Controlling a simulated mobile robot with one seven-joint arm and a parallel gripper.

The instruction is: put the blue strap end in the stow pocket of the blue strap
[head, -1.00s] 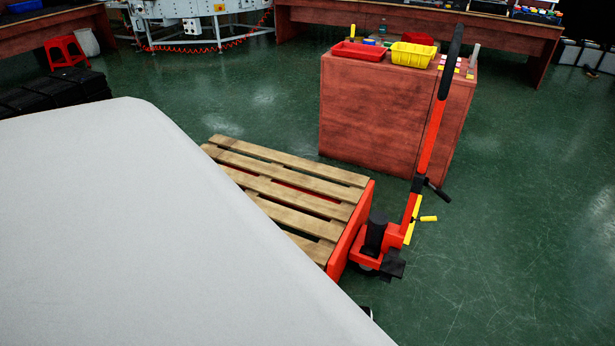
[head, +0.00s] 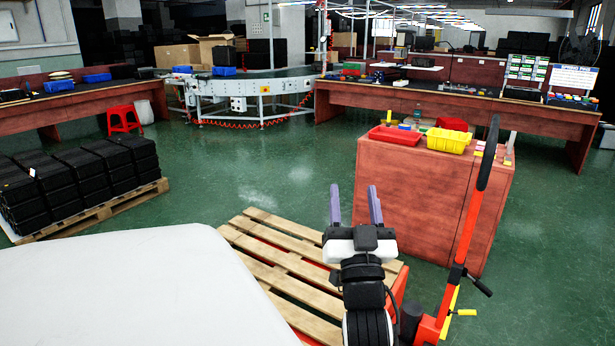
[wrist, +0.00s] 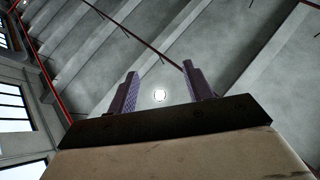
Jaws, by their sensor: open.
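My gripper (head: 355,207) is raised in front of the wooden pallet in the head view, with its two purple fingers apart and pointing up. In the wrist view my gripper (wrist: 160,88) is open with nothing between the fingers, and behind it are only the ceiling and windows. I cannot make out a blue strap, its end or a stow pocket in either view.
A wooden pallet (head: 262,254) sits on a red pallet jack with a raised handle (head: 470,220). Behind it stands a red-brown cabinet (head: 420,190) with a red tray (head: 395,136) and a yellow bin (head: 447,140). A pale surface (head: 130,290) fills the lower left. Black crates (head: 75,180) stand left.

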